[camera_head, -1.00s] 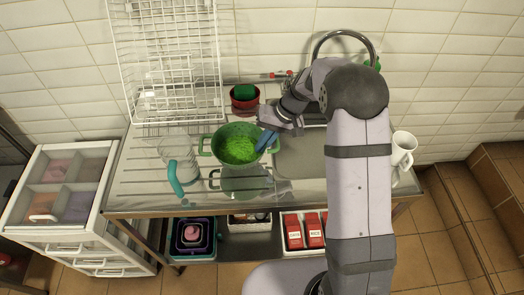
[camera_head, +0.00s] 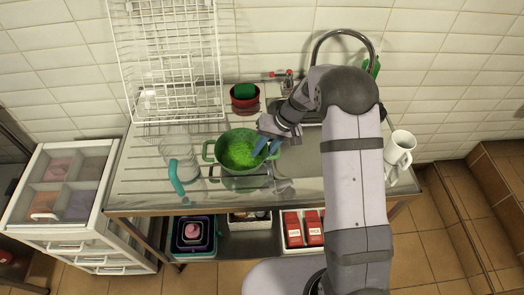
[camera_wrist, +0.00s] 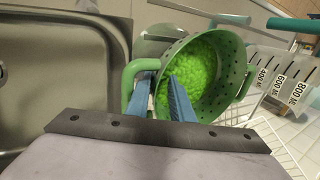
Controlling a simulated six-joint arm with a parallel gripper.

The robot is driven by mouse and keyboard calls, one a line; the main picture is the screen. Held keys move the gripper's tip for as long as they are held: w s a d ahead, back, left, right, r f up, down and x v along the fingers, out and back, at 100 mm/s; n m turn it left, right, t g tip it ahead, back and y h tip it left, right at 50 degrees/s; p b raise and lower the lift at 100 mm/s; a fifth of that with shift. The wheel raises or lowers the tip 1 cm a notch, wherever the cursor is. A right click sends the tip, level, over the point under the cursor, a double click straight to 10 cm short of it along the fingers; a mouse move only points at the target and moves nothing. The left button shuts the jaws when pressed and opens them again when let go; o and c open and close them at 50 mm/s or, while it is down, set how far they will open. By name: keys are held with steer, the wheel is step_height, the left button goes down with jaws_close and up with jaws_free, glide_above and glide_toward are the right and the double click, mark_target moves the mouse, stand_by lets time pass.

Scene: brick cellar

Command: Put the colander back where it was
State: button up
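In the wrist view the gripper (camera_wrist: 160,78) has one finger over the colander's inside and the other outside the rim, by the near handle (camera_wrist: 128,85). A gap shows between the fingers and the rim, so they look open around it. Their exact contact is hard to see.
A clear measuring jug (camera_head: 175,150) with a teal handle stands close on the left. A white mug (camera_head: 400,148) is far right. A wire rack (camera_head: 165,60) stands at the back left.

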steer(key=b+v, duration=0.3)
steer(key=v, duration=0.9)
steer(key=shift+r+b, duration=0.1)
steer(key=shift+b, duration=0.2)
steer(key=s+d+f+h, duration=0.2)
steer(key=s+d, duration=0.1)
steer(key=s, duration=0.9)
steer(key=s+d+f+h, duration=0.3)
steer(key=s, duration=0.9)
steer(key=shift+f, duration=0.25)
steer(key=shift+s, duration=0.1)
stand_by(0.6)
